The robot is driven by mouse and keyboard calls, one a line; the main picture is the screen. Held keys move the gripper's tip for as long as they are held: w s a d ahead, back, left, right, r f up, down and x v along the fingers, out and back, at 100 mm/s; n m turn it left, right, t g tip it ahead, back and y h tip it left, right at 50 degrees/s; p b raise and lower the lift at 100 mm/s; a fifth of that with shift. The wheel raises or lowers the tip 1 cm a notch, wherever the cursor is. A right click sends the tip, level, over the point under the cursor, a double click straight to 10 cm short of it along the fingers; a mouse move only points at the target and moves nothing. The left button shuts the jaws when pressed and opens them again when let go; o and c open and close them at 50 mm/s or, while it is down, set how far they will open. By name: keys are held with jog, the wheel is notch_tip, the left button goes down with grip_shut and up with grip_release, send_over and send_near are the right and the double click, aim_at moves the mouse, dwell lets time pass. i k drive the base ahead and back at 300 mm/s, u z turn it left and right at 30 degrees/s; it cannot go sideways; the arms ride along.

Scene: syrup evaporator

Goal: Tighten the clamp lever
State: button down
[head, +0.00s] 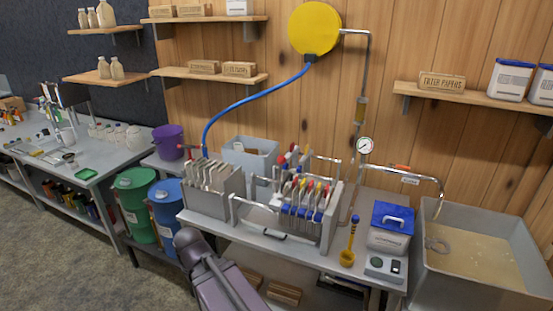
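A filter press (331,222) stands on the bench, with several upright plates and coloured tabs in its frame. A silver bar (236,207) runs along its front. I cannot tell which part is the clamp lever, or whether it is tight. A purple-grey link of my arm rises at the bottom, left of centre, in front of the bench. My gripper is not visible in the head view.
A large basin (432,270) stands farther right. Green (138,205) and blue (165,212) drums stand left. A blue hose (240,103) hangs above.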

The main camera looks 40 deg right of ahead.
aim_at(281, 160)
jog(key=u, duration=0.2)
jog(key=k, duration=1)
jog(key=z, duration=1)
jog(key=i, duration=1.1)
jog(key=z, duration=0.05)
